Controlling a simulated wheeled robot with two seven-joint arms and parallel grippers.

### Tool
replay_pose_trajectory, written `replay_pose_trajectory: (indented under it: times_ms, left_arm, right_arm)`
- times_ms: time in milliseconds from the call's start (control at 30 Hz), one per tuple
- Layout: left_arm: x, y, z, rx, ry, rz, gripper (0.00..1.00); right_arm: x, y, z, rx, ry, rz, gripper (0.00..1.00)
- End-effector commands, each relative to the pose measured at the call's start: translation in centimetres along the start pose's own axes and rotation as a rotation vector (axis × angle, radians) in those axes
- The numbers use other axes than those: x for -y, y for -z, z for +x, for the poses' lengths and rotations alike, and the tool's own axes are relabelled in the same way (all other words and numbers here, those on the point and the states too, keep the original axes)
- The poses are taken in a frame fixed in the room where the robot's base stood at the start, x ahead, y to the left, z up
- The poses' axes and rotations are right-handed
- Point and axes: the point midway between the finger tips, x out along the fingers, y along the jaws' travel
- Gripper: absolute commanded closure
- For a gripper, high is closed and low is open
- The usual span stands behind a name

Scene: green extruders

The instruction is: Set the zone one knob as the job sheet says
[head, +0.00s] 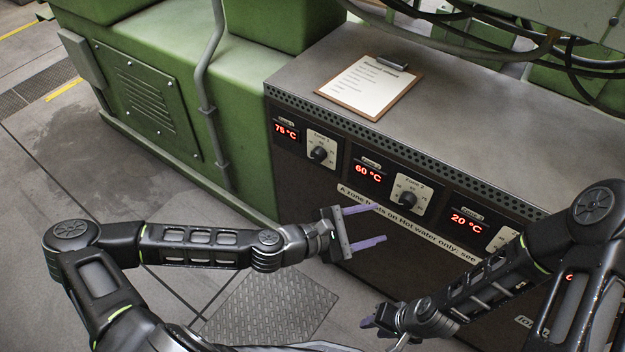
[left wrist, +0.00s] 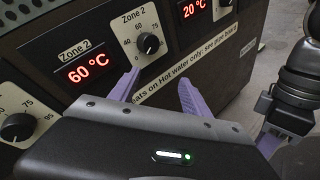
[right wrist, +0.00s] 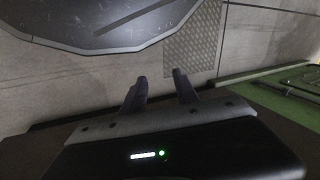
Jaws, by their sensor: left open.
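The zone one knob (head: 319,154) is a black dial on a white scale plate at the left end of the dark control panel. Its display (head: 286,130) reads 75 °C. In the left wrist view, a knob (left wrist: 18,127) at the left edge appears to be the same one. The job sheet (head: 367,85) lies on a clipboard on top of the cabinet; its text is too small to read. My left gripper (head: 376,226) is open and empty, in front of the panel, below the zone two knob (head: 407,200). My right gripper (head: 378,326) is low, apart from the panel; its fingers look apart and empty.
The zone two display (head: 368,173) reads 60 °C and the zone three display (head: 466,223) reads 20 °C. A label strip (head: 400,222) runs below the knobs. Cables (head: 470,45) hang over the cabinet top. A green machine (head: 170,100) with a pipe stands left.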

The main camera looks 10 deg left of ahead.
Motion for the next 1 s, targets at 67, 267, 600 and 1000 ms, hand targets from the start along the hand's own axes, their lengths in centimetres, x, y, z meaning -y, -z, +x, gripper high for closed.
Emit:
replay_pose_trajectory:
  times_ms: [67, 267, 600, 1000]
  left_arm:
    - [-3.4, 3.8, -1.7, 0.018, -0.171, -0.208, 0.44]
    - [-11.0, 8.1, -8.1, 0.088, -0.479, -0.523, 0.44]
    - [-13.3, 9.2, -10.9, 0.119, -0.575, -0.606, 0.44]
    - [-14.1, 9.3, -9.3, 0.117, -0.570, -0.603, 0.44]
  right_arm:
    - [-1.6, -1.0, 3.4, 0.008, -0.004, -0.003, 0.64]
    - [-3.2, -2.4, 6.1, 0.018, -0.011, -0.004, 0.64]
    - [-3.5, -2.8, 6.3, 0.021, -0.012, -0.004, 0.64]
    - [-3.6, -2.7, 6.5, 0.019, -0.012, -0.003, 0.64]
